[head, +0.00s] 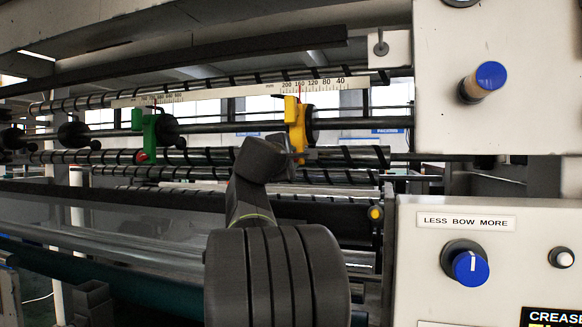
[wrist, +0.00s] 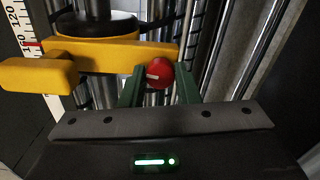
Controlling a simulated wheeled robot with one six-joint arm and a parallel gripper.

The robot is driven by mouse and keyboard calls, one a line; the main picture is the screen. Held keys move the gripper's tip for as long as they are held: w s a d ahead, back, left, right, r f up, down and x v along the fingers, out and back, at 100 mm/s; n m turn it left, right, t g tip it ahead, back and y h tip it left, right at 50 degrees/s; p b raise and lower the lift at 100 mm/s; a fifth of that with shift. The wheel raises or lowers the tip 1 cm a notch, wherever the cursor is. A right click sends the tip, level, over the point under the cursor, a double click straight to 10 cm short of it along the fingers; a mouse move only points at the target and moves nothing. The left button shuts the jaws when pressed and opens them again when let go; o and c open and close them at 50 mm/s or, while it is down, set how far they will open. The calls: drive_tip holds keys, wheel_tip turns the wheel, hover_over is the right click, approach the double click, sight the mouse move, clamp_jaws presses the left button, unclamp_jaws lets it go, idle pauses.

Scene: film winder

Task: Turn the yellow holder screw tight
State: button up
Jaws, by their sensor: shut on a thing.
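The yellow holder (head: 294,115) hangs on the horizontal rail below the white scale in the head view. In the wrist view the yellow holder (wrist: 110,54) spans the upper left. Its screw (wrist: 159,73) has a round red head with a small pale mark. My gripper (wrist: 160,78) has its two green fingers on either side of the red head, shut on it. In the head view my gripper (head: 291,157) is at the lower end of the yellow holder, and my arm hides the screw there.
A green holder (head: 149,137) sits further left on the same rail. The white scale (head: 230,93) runs above the rail. Striped rollers (head: 350,156) lie behind and below. A machine panel with a blue knob (head: 470,267) stands close on the right.

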drive_tip(key=shift+f+m+b, duration=0.15)
drive_tip(key=shift+m+b, duration=1.2)
drive_tip(key=shift+m, duration=1.2)
drive_tip(key=shift+f+m+b, duration=0.1)
drive_tip(key=shift+m+b, duration=1.25)
drive_tip(key=shift+m, duration=1.2)
drive_tip(key=o, duration=1)
drive_tip(key=shift+c, duration=0.2)
drive_tip(key=shift+r, duration=0.1)
drive_tip(key=b+v, duration=0.2)
drive_tip(key=v, duration=1.2)
drive_tip(key=shift+b, duration=0.4)
drive_tip(key=shift+w, duration=0.1)
